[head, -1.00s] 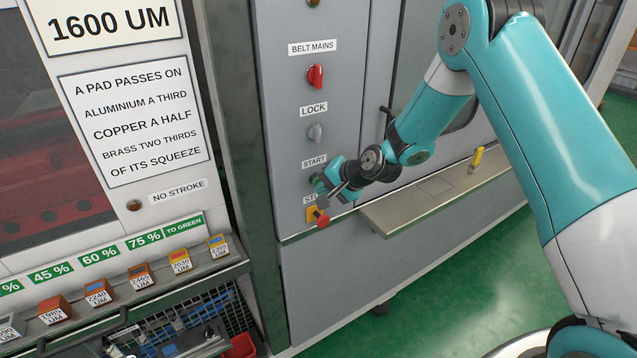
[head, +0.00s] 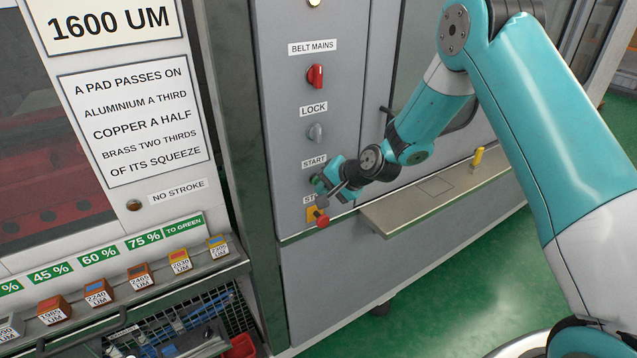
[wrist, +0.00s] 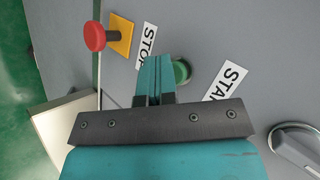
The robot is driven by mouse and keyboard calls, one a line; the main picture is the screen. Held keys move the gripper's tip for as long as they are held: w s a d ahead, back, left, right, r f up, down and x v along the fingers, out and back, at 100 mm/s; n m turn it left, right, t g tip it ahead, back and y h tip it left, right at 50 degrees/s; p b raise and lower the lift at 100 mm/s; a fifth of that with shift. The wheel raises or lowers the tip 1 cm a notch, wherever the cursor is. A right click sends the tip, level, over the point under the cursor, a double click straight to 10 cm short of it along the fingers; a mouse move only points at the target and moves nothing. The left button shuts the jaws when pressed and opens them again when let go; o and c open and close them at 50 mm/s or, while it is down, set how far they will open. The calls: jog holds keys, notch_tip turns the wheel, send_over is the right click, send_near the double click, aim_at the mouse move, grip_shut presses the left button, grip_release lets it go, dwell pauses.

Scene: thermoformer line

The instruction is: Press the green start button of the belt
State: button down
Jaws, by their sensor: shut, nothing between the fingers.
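The green start button (wrist: 182,72) shows in the wrist view beside the tilted START label (wrist: 226,80). My gripper (wrist: 154,60) is shut and empty, its teal fingertips overlapping the button's left side; whether they touch it I cannot tell. In the head view my gripper (head: 321,184) is at the panel just under the START label (head: 314,162) and mostly hides the button. The red stop button (wrist: 95,37) on its yellow plate (wrist: 121,34) is left of the fingers; in the head view it is just below my gripper (head: 322,220).
Above on the grey panel are the lock switch (head: 315,132), the red belt mains switch (head: 316,76) and a bright lamp (head: 314,3). A metal shelf (head: 400,215) juts out at the right. Several labelled blocks (head: 98,291) stand on a ledge at the left.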

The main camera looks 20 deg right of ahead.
jog(key=shift+s+d, duration=0.2)
jog(key=shift+s, duration=0.5)
jog(key=s, duration=0.2)
jog(key=s+d+b, duration=0.1)
jog(key=s, duration=0.1)
jog(key=shift+s+d, duration=0.15)
jog(key=shift+s, duration=0.25)
jog(key=s+a+r+n+g+b, duration=0.2)
jog(key=s+a+r+n, duration=0.25)
jog(key=s, duration=0.25)
jog(key=s+a+r+n+g+b, duration=0.3)
jog(key=s+a+r+n, duration=0.15)
jog(key=s, duration=0.35)
jog(key=s+d+r+n+g+h+b, duration=0.1)
jog(key=s+n, duration=0.2)
jog(key=s, duration=0.5)
jog(key=s+d+r+n+g+b, duration=0.1)
jog(key=s+n, duration=0.2)
jog(key=s, duration=0.5)
jog(key=shift+s+d+r+g+h+b, duration=0.15)
jog(key=shift+d+r+g+h+b, duration=0.05)
jog(key=shift+g+h+b, duration=0.2)
